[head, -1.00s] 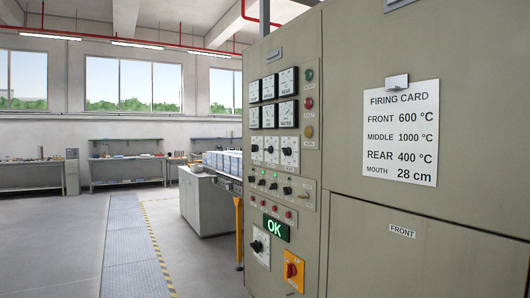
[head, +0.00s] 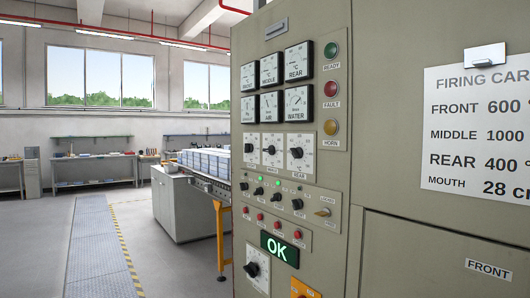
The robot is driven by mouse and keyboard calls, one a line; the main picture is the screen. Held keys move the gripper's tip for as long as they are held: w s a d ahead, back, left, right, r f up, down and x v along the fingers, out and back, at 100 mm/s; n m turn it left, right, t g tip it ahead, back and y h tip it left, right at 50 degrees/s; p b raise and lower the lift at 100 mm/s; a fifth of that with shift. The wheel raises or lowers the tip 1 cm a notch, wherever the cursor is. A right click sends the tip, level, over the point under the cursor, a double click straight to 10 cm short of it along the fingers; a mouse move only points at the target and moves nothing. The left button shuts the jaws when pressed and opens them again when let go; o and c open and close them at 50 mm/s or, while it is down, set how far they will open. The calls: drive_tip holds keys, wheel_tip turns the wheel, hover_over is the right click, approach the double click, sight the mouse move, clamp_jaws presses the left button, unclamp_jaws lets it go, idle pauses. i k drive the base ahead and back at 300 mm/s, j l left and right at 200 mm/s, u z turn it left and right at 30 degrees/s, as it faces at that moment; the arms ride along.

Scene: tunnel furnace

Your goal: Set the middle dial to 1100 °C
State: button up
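The control panel stands on the tall grey-green furnace cabinet. A row of three white dials with black knobs sits below the gauges. The middle dial (head: 272,160) is between the left dial (head: 251,160) and the right dial (head: 300,166). Its scale and pointer are too small to read. The MIDDLE gauge (head: 271,70) is in the top gauge row, and its reading is not clear. The firing card (head: 478,150) on the right reads FRONT 600, MIDDLE 1000, REAR 400 °C and MOUTH 28 cm; its right edge is cut off. My gripper is not in view.
Lamps, small switches and a green OK display (head: 280,248) share the panel. A lower dial (head: 257,266) and an orange switch (head: 304,290) are below. A conveyor (head: 207,180) carries pale blocks behind. The floor at left is clear.

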sight(271, 150)
drive_tip(key=i+j+z, duration=0.1)
drive_tip(key=i+j, duration=0.2)
drive_tip(key=i+j+z, duration=0.15)
drive_tip(key=i+j, duration=0.15)
drive_tip(key=i+j+z, duration=0.1)
drive_tip(key=i+j, duration=0.15)
drive_tip(key=j, duration=0.25)
drive_tip(key=i+j+z, duration=0.1)
drive_tip(key=i+j, duration=0.15)
drive_tip(key=j, duration=0.2)
